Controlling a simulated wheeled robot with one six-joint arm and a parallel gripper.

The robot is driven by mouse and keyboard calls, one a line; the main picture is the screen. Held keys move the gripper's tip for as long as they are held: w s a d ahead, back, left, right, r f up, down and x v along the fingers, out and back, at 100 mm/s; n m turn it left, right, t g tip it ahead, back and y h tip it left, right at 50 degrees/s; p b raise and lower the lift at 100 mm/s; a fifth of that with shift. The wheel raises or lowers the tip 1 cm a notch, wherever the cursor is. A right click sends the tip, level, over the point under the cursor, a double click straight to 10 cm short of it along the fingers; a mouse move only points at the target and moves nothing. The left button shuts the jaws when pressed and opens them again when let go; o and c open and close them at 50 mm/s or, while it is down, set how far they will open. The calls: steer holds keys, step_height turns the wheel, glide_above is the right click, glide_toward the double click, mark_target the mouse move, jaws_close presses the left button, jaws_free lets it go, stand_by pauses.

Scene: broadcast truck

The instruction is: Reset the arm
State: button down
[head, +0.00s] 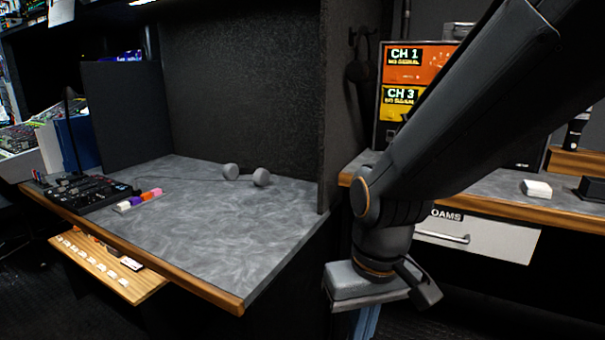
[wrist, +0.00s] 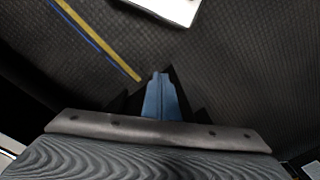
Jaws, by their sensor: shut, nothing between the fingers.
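My arm reaches down across the right of the head view, in front of the right-hand counter. My gripper (head: 368,322) points down at the bottom of that view, its blue fingers partly cut off by the frame edge. In the wrist view my gripper (wrist: 161,78) shows its blue fingers together, with nothing between them. It hangs above the dark textured floor (wrist: 215,75), apart from any object.
A grey desk (head: 215,220) with a wooden edge stands left, holding a control panel (head: 85,192) and grey headphones (head: 246,175). The right counter (head: 480,192) has a drawer (head: 475,238) below and a white box (head: 536,188) on top. A partition (head: 340,100) stands between.

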steer(key=s+d+r+m+p, duration=0.2)
steer(key=d+r+m+p, duration=0.1)
steer(key=d+r+p, duration=0.7)
step_height(320, 180, up, 3)
steer(key=p, duration=0.6)
steer(key=shift+s+d+h, duration=0.2)
steer(key=shift+d+h, duration=0.05)
steer(key=shift+h, duration=0.15)
steer(key=shift+d, duration=0.1)
